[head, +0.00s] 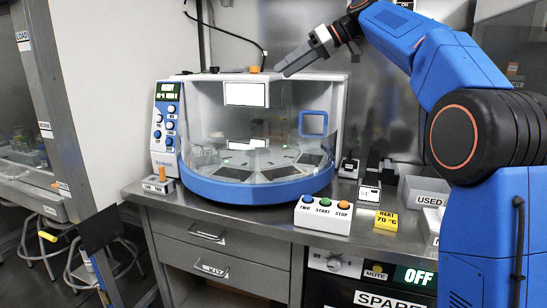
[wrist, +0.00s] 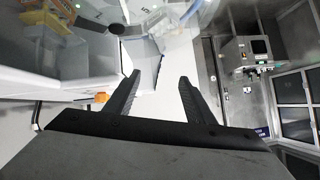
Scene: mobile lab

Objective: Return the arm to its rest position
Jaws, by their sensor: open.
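My gripper (head: 281,70) is raised at the top of the head view, close in the picture to the top edge of the blue-and-white machine (head: 262,192). I cannot tell whether it touches the machine. My blue arm reaches to it from the right. In the wrist view the two dark fingers of my gripper (wrist: 158,80) stand apart with nothing between them.
The machine has a clear curved front and a control panel (head: 165,128). In front are a button box (head: 323,216) and a yellow "HEAT 70 °C" block (head: 386,220). A "USED" bin (head: 424,197) stands by my arm. A white cabinet side (head: 105,95) is at left.

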